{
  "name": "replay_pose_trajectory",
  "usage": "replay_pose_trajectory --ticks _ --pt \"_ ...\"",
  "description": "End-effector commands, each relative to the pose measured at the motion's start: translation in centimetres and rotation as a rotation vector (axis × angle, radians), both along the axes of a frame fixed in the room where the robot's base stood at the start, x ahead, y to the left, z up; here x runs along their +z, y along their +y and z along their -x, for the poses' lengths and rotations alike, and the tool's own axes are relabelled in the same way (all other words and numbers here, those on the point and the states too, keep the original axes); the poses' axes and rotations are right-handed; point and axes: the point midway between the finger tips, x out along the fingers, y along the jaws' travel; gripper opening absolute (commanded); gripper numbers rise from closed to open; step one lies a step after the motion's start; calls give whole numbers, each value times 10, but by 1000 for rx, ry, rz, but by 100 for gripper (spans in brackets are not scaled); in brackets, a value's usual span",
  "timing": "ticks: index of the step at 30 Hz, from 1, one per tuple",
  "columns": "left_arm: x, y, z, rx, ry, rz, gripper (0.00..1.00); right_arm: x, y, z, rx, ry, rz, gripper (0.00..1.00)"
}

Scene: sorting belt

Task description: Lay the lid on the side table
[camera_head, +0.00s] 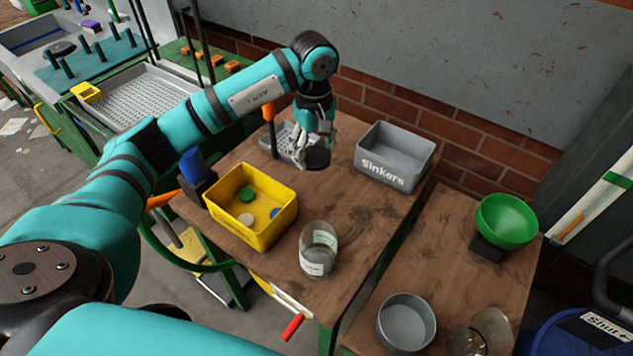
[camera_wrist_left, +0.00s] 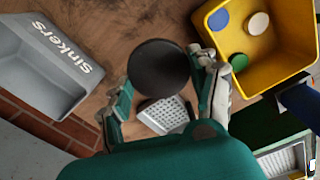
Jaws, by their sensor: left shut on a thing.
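The lid is a dark round disc (camera_head: 317,158) under my left gripper (camera_head: 313,152), over the back of the wooden table (camera_head: 372,205) with the yellow bin. In the left wrist view the lid (camera_wrist_left: 158,80) sits between the fingers of my left gripper (camera_wrist_left: 165,88), which is shut on it. I cannot tell whether the lid touches the tabletop. A clear glass jar (camera_head: 318,250) with a white label stands near this table's front edge. A second wooden table (camera_head: 450,255) stands to the right; the frames do not mark which is the side table. My right gripper is not in view.
A grey Sinkers bin (camera_head: 395,157) is right of the lid, and a yellow bin (camera_head: 253,232) with discs is front left. A grey perforated tray (camera_wrist_left: 164,115) lies close by. The right table holds a green bowl (camera_head: 507,221) and a grey round pan (camera_head: 406,322).

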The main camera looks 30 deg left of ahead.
Motion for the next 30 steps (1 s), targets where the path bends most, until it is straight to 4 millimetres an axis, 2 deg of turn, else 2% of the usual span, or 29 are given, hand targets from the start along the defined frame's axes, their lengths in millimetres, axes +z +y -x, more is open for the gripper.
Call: replay_pose_trajectory --ticks 1,6,15,30 --pt "-12 0 0 0 0 0 53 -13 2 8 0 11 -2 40" --pt "-26 0 0 0 1 1 53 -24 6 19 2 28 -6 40" --pt "-73 -1 1 0 4 0 53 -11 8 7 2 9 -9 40" --pt "-123 0 0 0 0 0 53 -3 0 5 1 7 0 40"
